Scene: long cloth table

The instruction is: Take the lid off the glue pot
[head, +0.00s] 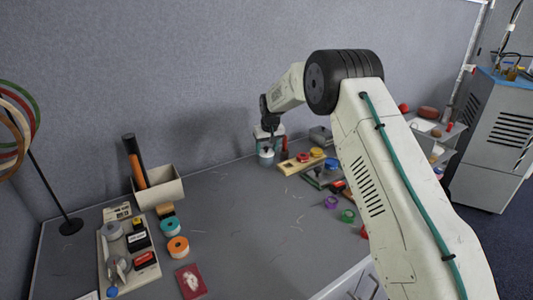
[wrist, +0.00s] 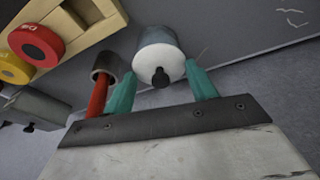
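The glue pot (wrist: 159,36) is a grey cylinder with a white lid (wrist: 149,61) and a black knob (wrist: 160,77) in the lid's middle. In the wrist view my gripper (wrist: 160,72) is open, with one green finger on each side of the lid and the knob between them. I cannot tell whether the fingers touch the pot. In the head view the pot (head: 266,159) stands at the back of the table, below my gripper (head: 268,139), which is small and partly dark there.
A grey cup with a red-handled tool (wrist: 101,90) stands close to the left finger. A wooden tray (wrist: 88,50) holds red and yellow round tins. A beige bin (head: 160,188) and coloured tape rolls lie to the left. The table's middle (head: 240,220) is mostly clear.

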